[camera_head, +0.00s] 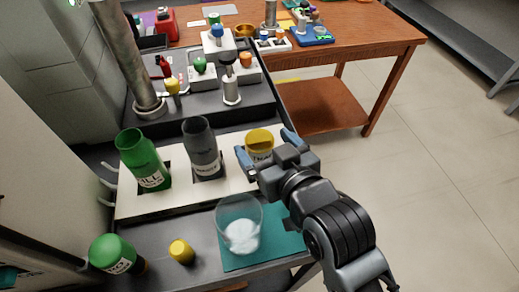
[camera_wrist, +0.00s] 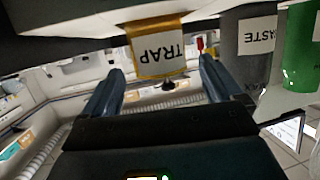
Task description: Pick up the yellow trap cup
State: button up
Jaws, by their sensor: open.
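The yellow trap cup (camera_head: 259,143) stands at the right end of the pale rack, with a white label on its front. In the wrist view the trap cup (camera_wrist: 158,47) shows upside down with its TRAP label, ahead of and between the two fingers. My gripper (camera_head: 266,146) is open, with one blue fingertip on the left of the cup and the other at its upper right. In the wrist view the gripper (camera_wrist: 160,85) is empty across the lower gap between its fingers. I cannot tell whether either finger touches the cup.
A grey waste cup (camera_head: 202,150) and a green cup (camera_head: 143,160) stand to the left in the rack (camera_head: 150,204). A clear beaker (camera_head: 239,225) with white contents stands in front on a teal mat (camera_head: 275,244). A green-capped bottle (camera_head: 113,253) and yellow cap (camera_head: 181,251) are front left.

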aim_at(256, 134)
jog(key=shift+x, duration=2.35)
jog(key=shift+c, duration=0.3)
jog(key=c, duration=1)
